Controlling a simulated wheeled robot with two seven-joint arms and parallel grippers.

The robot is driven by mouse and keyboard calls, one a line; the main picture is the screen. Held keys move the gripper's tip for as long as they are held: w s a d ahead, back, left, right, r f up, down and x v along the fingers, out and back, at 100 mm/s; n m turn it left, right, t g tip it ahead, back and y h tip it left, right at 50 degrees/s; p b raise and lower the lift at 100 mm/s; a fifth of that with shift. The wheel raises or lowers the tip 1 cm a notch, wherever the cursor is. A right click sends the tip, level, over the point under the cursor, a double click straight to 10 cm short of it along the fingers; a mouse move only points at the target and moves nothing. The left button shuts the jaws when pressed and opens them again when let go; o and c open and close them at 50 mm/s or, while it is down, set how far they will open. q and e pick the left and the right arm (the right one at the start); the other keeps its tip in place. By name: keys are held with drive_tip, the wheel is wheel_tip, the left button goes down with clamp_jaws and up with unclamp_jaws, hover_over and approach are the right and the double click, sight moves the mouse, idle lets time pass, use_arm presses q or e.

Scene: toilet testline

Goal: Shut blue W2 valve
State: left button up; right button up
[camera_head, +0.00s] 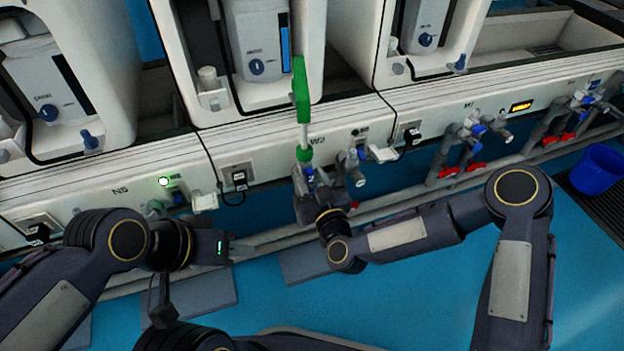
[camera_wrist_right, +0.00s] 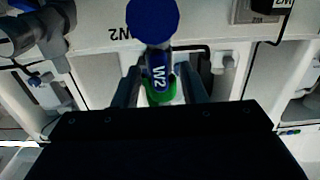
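The W2 station on the white panel (camera_head: 345,135) is marked "W2". A blue W2 label (camera_wrist_right: 160,72) sits on the valve fitting, with a round blue knob (camera_wrist_right: 152,18) above it in the right wrist view and a green collar (camera_wrist_right: 160,96) below. In the head view the gripper partly hides the valve. My left gripper (camera_head: 240,246) is lower left, away from the valve; its finger opening is unclear.
Grey pipes with red handles (camera_head: 476,168) run along the panel front at right. Several white toilet-test units (camera_head: 255,45) stand behind. A blue bucket (camera_head: 596,168) stands at far right.

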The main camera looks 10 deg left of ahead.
drive_tip(key=shift+c, duration=0.2)
clamp_jaws()
drive_tip(key=shift+m, duration=0.3)
drive_tip(key=m+b, duration=0.2)
drive_tip(key=m, duration=0.1)
drive_tip(key=shift+d+f+m, duration=0.1)
drive_tip(key=shift+m, duration=0.2)
drive_tip(key=m+b, duration=0.3)
drive_tip(key=m, duration=0.2)
drive_tip(key=shift+w+d+m, duration=0.1)
drive_tip(key=shift+m, duration=0.2)
drive_tip(key=m+b, duration=0.1)
drive_tip(key=m, duration=0.2)
drive_tip(key=shift+f+m, duration=0.1)
drive_tip(key=shift+m, duration=2.4)
